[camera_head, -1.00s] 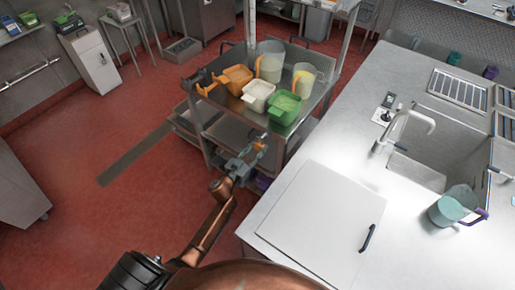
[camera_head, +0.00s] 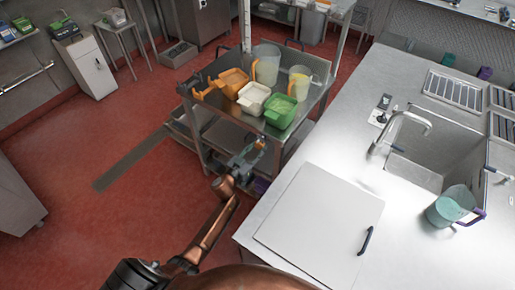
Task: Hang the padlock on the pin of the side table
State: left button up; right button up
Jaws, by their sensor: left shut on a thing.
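My left gripper (camera_head: 250,157) is in the middle of the head view, in front of the near side of the metal side table (camera_head: 222,121). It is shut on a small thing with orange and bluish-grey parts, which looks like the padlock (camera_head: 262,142). The fingers hide part of it, and its shackle is too small to make out. The padlock overlaps the table's near edge in the picture; I cannot tell whether they touch. I cannot make out the pin. My right gripper is not in view.
The table top holds orange (camera_head: 233,81), white (camera_head: 254,98) and green (camera_head: 281,111) containers, plus two clear jugs. A steel counter (camera_head: 410,215) with a white board (camera_head: 318,222) and sink stands on the right. The red floor on the left is mostly open.

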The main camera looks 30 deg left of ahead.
pick_arm(q)
jog(key=shift+w+f, duration=0.1)
jog(key=shift+f, duration=0.1)
dwell(0.4)
jog(key=shift+w+f+b, duration=0.2)
jog(key=shift+f+b, duration=0.2)
dwell(0.5)
jog(key=o, duration=1)
jog(key=shift+c, duration=0.2)
jog(key=o, duration=0.3)
jog(key=o, duration=0.5)
